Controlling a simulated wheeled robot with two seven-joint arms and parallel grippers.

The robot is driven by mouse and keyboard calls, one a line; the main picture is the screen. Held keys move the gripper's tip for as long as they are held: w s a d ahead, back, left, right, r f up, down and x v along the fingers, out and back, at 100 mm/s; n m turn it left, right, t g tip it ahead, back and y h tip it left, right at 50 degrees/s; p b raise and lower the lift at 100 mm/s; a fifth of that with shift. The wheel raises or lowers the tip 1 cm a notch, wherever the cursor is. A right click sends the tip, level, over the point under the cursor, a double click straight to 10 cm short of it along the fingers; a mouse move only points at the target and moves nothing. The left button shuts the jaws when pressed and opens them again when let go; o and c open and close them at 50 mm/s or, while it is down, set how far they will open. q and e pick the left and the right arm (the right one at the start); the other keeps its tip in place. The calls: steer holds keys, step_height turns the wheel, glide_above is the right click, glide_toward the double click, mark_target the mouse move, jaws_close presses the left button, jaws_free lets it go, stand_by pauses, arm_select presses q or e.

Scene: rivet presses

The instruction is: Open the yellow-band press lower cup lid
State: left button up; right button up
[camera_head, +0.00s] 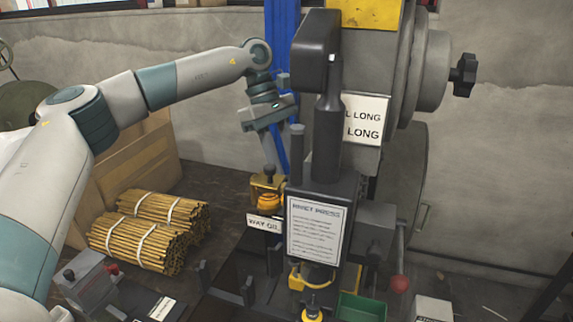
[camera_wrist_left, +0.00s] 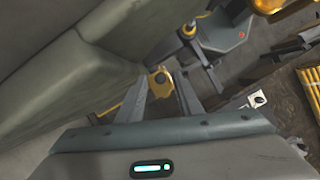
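The press with the yellow band (camera_head: 365,12) stands right of centre in the head view. Low on its left side is a small yellow cup (camera_head: 268,202) with a dark knob on top, above a "WAY OIL" label (camera_head: 264,223). The cup lid (camera_head: 262,182) looks closed, but it is small. My left gripper (camera_head: 271,146) points down above the cup and knob. In the left wrist view, its two fingers (camera_wrist_left: 166,82) are apart, with a yellow part (camera_wrist_left: 159,81) showing beyond and between their tips. I cannot tell whether they touch it. My right gripper is not in view.
Bundles of yellow rods (camera_head: 150,230) lie on the bench left of the cup. A blue column (camera_head: 282,60) stands behind my left gripper. A notice plate (camera_head: 314,230) and a green tray (camera_head: 360,307) are on the right. A small grey device (camera_head: 88,280) sits at lower left.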

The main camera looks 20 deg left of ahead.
arm_select(q)
steer(key=shift+s+d+f, duration=0.1)
steer(key=shift+d+f, duration=0.1)
steer(key=shift+f, duration=0.3)
jaws_close()
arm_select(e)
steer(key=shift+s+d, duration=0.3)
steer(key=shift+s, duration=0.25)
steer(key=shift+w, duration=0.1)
